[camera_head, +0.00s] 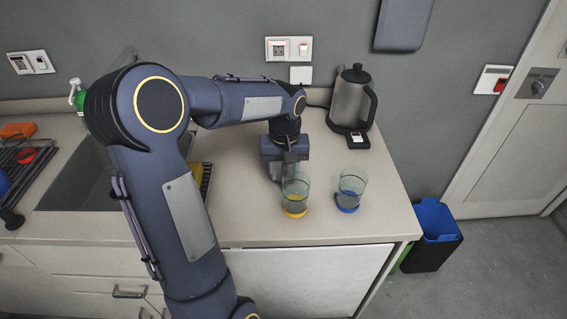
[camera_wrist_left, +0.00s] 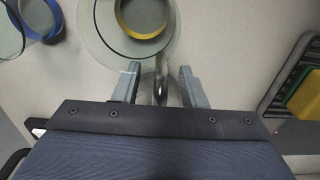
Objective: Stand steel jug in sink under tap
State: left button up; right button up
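A steel jug-shaped kettle (camera_head: 350,100) with a black lid and handle stands upright at the back right of the counter. My left gripper (camera_head: 291,162) points down in front of it and to its left, just behind a clear glass with a yellow base (camera_head: 295,194). In the left wrist view my fingers (camera_wrist_left: 161,72) are apart. A narrow grey metallic piece (camera_wrist_left: 160,85) lies between them with gaps on both sides; I cannot tell what it belongs to. The sink (camera_head: 75,180) is at the left, partly behind my arm. The grey tap (camera_head: 127,54) is mostly hidden. My right gripper is out of view.
A glass with a blue base (camera_head: 350,190) stands right of the yellow-based one. A dish rack (camera_head: 22,170) is at the far left. A green bottle (camera_head: 77,97) stands behind the sink. The counter's right end (camera_head: 392,200) is clear. A bin (camera_head: 433,235) stands on the floor.

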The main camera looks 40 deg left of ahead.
pick_arm(q)
jog(key=shift+f, duration=1.5)
grip_shut()
jog(key=shift+r, duration=0.1)
